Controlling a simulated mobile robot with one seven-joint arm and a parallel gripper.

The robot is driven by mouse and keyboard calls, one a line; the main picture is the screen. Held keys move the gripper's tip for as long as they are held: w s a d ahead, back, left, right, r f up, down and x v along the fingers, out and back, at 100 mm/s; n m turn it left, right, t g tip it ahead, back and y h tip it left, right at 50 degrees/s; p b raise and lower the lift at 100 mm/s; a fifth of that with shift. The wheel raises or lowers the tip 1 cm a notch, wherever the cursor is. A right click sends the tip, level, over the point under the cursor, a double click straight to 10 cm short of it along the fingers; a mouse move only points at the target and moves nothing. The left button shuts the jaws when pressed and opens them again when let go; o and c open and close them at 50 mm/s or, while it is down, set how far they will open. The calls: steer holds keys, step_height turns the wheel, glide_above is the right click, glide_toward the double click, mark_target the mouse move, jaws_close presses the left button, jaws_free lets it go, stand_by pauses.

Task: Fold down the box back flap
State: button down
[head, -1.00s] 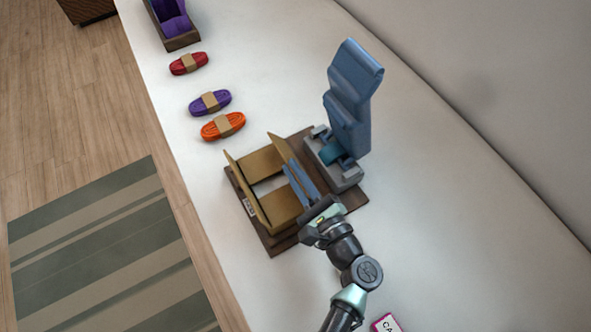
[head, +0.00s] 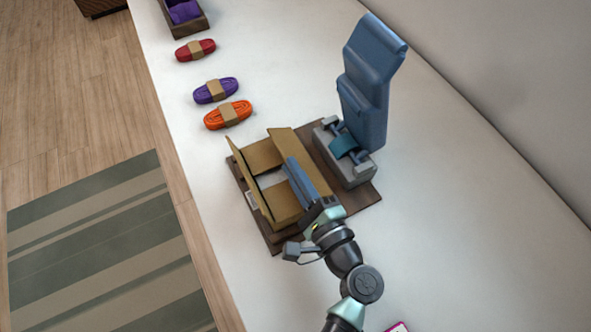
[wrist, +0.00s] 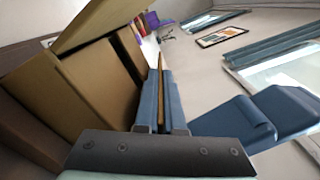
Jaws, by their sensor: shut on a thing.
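The open cardboard box (head: 283,207) stands on a dark wooden board. Its right-hand flap (head: 287,146), which I take as the back flap, leans outward to the right. The opposite flap (head: 249,178) stands up along the left side. Tan panels lie at the box's far and near ends, with a pale gap between them. My gripper (head: 299,181) has long blue fingers and is shut on the right-hand flap. In the wrist view the flap's thin tan edge (wrist: 161,85) shows between the fingers, and the box (wrist: 90,85) lies to their left.
A grey fixture (head: 346,160) with a tall blue padded part (head: 366,85) stands close on the right, on the wooden board (head: 363,198). Orange (head: 228,115), purple (head: 216,91) and red (head: 195,50) cord bundles lie beyond. The white table (head: 460,215) is clear to the right.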

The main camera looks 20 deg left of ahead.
stand_by(0.3)
steer(key=c, duration=1)
jaws_free()
